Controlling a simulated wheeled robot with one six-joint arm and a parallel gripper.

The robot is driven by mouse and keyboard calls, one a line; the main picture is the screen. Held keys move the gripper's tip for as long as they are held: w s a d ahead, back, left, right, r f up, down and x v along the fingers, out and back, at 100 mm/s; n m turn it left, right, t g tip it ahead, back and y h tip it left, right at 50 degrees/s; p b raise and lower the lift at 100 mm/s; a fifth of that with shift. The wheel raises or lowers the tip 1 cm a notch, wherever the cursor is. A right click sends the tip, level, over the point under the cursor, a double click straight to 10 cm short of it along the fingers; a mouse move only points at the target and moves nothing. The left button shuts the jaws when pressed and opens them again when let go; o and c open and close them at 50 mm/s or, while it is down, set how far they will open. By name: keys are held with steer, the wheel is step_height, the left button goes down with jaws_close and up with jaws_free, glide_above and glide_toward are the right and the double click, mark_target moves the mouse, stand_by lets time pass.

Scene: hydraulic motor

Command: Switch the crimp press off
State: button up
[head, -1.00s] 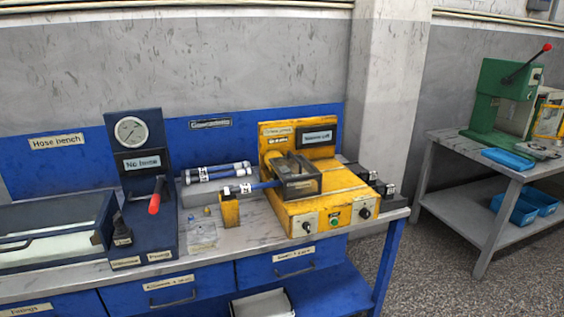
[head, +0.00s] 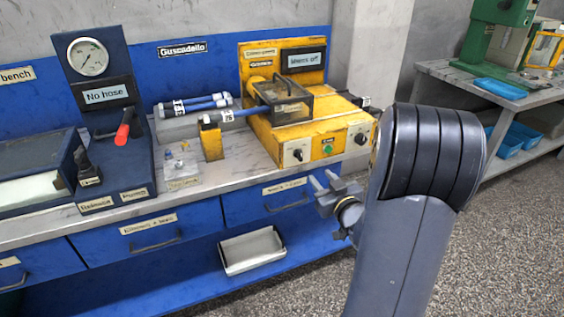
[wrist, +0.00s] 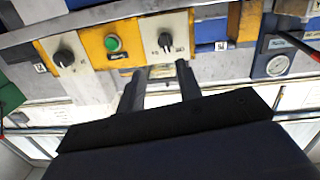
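The yellow crimp press (head: 270,128) stands on the bench, with a dark display (head: 304,60) whose blurred text seems to end in "off". Its front has a left black knob (head: 298,154), a green button (head: 328,149) and a right black knob (head: 360,139). My gripper (head: 325,183) is open and empty, in front of and below the panel. The wrist view shows the press upside down: my gripper (wrist: 159,70) points at the panel, its fingers just short of one knob (wrist: 165,41). The green button (wrist: 113,44) and other knob (wrist: 66,57) lie to the left.
The gauge stand (head: 90,60) with a red-handled lever (head: 124,128) stands left. Blue drawers (head: 265,200) and a white tray (head: 252,250) lie below. The floor at right is open.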

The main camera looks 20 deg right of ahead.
mark_target(301, 157)
steer(key=shift+n+t+y, duration=0.3)
steer(key=shift+t+y, duration=0.1)
steer(key=shift+y, duration=0.1)
steer(key=w, duration=1.1)
steer(key=shift+w+a+f, duration=0.15)
steer(key=shift+w+a, duration=0.2)
steer(key=shift+a, duration=0.05)
steer(key=c, duration=0.7)
steer(key=shift+o, duration=0.2)
